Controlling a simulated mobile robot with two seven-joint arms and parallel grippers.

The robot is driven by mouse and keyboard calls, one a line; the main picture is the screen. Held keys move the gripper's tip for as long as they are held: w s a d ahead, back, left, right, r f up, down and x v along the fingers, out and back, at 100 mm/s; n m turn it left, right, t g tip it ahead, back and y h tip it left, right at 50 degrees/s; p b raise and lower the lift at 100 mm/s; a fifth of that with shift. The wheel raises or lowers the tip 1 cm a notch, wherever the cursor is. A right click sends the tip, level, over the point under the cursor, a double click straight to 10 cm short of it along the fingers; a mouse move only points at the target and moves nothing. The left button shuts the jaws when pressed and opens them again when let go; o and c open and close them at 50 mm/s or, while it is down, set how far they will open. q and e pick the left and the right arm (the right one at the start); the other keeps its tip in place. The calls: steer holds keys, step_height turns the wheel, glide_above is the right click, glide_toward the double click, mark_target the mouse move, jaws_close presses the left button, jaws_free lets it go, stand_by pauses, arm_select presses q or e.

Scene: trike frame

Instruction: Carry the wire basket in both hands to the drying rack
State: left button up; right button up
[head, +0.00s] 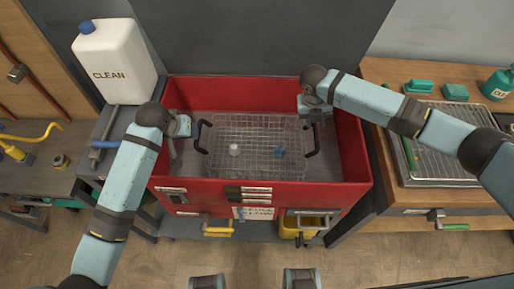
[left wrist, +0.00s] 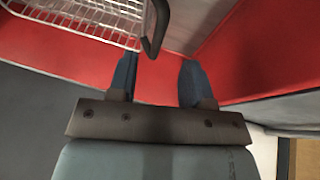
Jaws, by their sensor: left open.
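The wire basket (head: 255,165) sits inside the red tank (head: 270,92), with a black handle at its left (head: 202,136) and right (head: 314,140) ends. It holds a small white part (head: 234,149) and a small blue part (head: 279,151). My left gripper (head: 177,146) is over the tank's left side, left of the left handle. In the left wrist view its fingers (left wrist: 158,75) are open and empty, with the handle (left wrist: 156,30) just beyond the tips. My right gripper (head: 320,113) is close to the right handle; its fingers are too small to judge. The drying rack (head: 440,130) is on the right bench.
A white jug (head: 115,62) marked CLEAN stands left of the tank. The right bench (head: 400,72) holds green items (head: 418,86) and a green bottle (head: 497,83). The tank walls surround the basket.

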mark_target(316, 130)
arm_select(q)
steer(key=x, duration=0.8)
steer(key=shift+w+d+f, duration=0.1)
steer(key=shift+d+f, duration=0.05)
steer(key=shift+f, duration=0.15)
arm_select(e)
steer(key=x, duration=0.8)
steer(key=shift+f, duration=0.3)
arm_select(q)
steer(key=shift+c, duration=0.3)
arm_select(e)
steer(key=shift+c, duration=0.2)
arm_select(q)
steer(key=c, duration=0.4)
arm_select(e)
steer(key=c, duration=0.4)
arm_select(q)
jaws_close()
arm_select(e)
jaws_close()
